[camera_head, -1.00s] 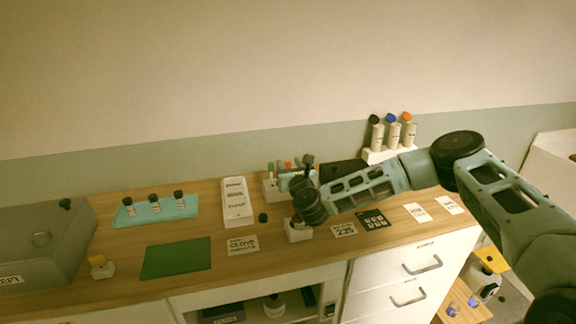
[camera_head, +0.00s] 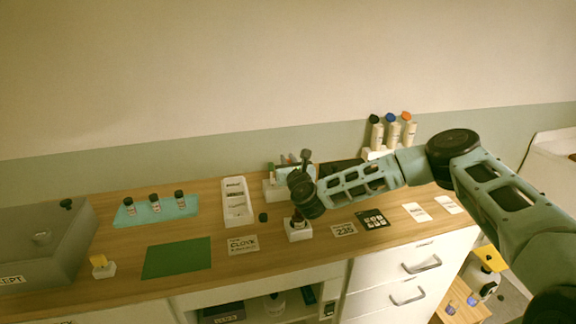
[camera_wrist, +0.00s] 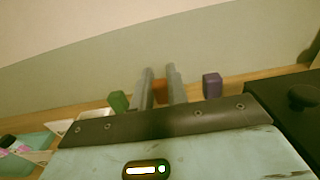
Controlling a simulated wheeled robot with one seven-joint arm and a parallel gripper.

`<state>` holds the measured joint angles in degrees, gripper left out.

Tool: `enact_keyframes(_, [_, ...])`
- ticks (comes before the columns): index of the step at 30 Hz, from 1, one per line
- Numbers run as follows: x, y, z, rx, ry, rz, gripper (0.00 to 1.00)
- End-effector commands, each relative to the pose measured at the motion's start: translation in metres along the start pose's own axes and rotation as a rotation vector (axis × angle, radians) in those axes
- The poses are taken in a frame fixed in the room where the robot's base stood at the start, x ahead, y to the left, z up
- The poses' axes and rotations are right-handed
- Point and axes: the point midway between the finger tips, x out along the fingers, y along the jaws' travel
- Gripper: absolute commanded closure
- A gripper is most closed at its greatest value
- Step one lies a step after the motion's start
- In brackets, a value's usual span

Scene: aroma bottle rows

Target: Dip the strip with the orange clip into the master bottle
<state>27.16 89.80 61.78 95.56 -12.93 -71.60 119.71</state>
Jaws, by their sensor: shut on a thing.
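My gripper (camera_wrist: 160,72) shows in the wrist view with its two grey fingers close together. A bit of orange, the orange clip (camera_wrist: 160,92), shows between them, and they are shut on it. Its strip is hidden. In the camera_head view my gripper (camera_head: 290,173) is over the white clip rack (camera_head: 268,190), which it partly hides. A dark bottle (camera_head: 298,219) stands upright in a white block (camera_head: 299,234) just in front of my wrist. It looks like the master bottle, but its label is unreadable.
A green clip (camera_wrist: 118,102) and a purple clip (camera_wrist: 212,85) flank the fingers. A white tray (camera_head: 236,204), a black cap (camera_head: 263,217) and a green mat (camera_head: 177,259) lie left. Three capped bottles (camera_head: 391,133) stand behind my arm, right.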

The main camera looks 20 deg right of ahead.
Motion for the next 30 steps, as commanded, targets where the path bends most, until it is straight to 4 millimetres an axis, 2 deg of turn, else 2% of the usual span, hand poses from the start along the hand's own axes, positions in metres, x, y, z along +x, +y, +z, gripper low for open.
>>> enact_keyframes(12, [0.000,0.000,0.073,0.000,-0.005,0.001,1.00])
enact_keyframes(15, [-0.001,-0.001,0.085,0.000,-0.002,0.009,1.00])
enact_keyframes(19, [-0.013,-0.001,0.088,0.003,0.003,0.089,1.00])
enact_keyframes(23, [-0.044,0.002,0.087,0.007,0.003,0.258,1.00])
enact_keyframes(30, [-0.130,0.013,0.105,0.004,-0.003,0.606,1.00])
